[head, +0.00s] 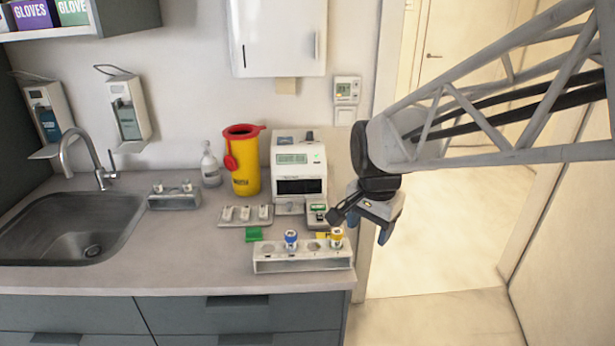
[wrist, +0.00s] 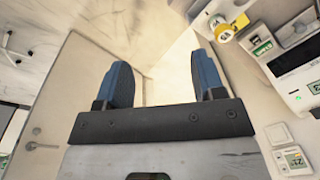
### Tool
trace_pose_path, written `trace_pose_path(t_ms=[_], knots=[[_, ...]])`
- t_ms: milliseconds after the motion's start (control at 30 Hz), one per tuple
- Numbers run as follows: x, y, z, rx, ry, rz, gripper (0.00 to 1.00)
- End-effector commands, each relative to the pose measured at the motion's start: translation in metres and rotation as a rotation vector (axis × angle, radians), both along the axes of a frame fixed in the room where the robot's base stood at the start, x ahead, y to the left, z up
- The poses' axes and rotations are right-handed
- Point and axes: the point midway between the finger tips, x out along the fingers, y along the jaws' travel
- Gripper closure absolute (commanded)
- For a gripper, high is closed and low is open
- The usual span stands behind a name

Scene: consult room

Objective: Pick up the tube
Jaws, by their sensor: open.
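A yellow-capped tube (head: 336,238) stands upright in the right end of a pale rack (head: 303,265) near the counter's front edge. A blue-capped tube (head: 290,239) stands in the same rack, left of its middle. Only their upper parts show clearly. My gripper (head: 387,232) is to the right of the rack, past the counter's right end, apart from both tubes. In the wrist view my gripper (wrist: 163,82) has its two blue fingers spread with nothing between them. A yellow cap, seemingly that tube's (wrist: 223,32), shows at upper right, outside the fingers.
Behind the rack stand a white analyser (head: 298,165), a small device (head: 317,215), a yellow sharps bin (head: 243,165) and a white tray (head: 245,217). The sink (head: 75,230) is at left. Open floor lies right of the counter.

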Motion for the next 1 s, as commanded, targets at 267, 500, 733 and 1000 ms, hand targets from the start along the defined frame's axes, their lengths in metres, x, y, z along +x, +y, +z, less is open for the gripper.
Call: trace_pose_path(t_ms=[267,500,733,1000], knots=[[0.068,0.019,-0.025,0.021,0.055,-0.292,0.37],[0.112,0.033,-0.047,0.027,0.087,-0.499,0.37],[0.126,0.038,-0.056,0.027,0.098,-0.578,0.37],[0.127,0.038,-0.057,0.028,0.098,-0.582,0.37]])
